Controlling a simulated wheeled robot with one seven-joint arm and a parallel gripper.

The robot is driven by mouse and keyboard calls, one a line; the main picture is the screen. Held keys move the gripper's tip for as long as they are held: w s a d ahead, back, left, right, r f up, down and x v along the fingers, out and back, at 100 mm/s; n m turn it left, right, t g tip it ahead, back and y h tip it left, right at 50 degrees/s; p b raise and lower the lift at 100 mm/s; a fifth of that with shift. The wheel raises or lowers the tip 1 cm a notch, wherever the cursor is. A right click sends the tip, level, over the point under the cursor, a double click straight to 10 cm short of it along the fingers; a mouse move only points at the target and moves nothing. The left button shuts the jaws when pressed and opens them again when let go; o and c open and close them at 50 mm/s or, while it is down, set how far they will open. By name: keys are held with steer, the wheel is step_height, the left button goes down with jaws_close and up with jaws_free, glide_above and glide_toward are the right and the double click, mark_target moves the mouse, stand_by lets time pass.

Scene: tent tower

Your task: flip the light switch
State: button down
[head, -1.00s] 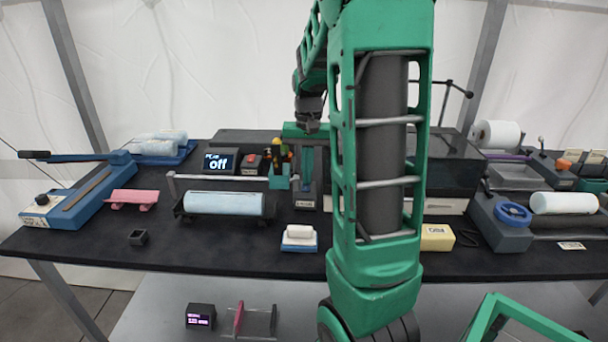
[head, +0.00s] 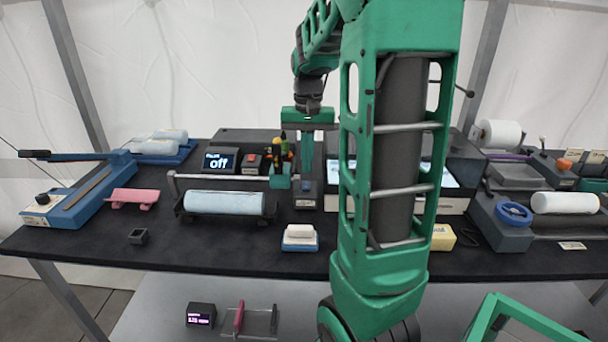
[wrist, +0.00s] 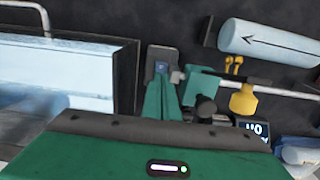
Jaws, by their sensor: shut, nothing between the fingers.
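The light switch (head: 306,201) is a small dark grey block with a blue face, standing on the black table just left of the light box. It also shows in the wrist view (wrist: 160,66), partly hidden by my fingers. My gripper (head: 306,178) points down with its green fingers together and empty, its tips right at the switch's top. In the wrist view the fingertips (wrist: 163,84) are beside the blue face; I cannot tell whether they touch it. The light box (head: 452,205) has a bright pale-blue lit interior, partly hidden behind my arm. It also glows in the wrist view (wrist: 55,85).
A pale blue roll (head: 224,203) lies left of the switch. A white block on a blue base (head: 300,237) sits in front.

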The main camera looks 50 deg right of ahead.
mark_target(307, 187)
step_height(307, 187, up, 9)
steer(key=shift+r, duration=0.2)
stand_by(0.5)
steer(key=m, duration=1.8)
steer(key=shift+s+a+r, duration=0.1)
steer(key=shift+s+a, duration=0.1)
step_height(307, 187, down, 14)
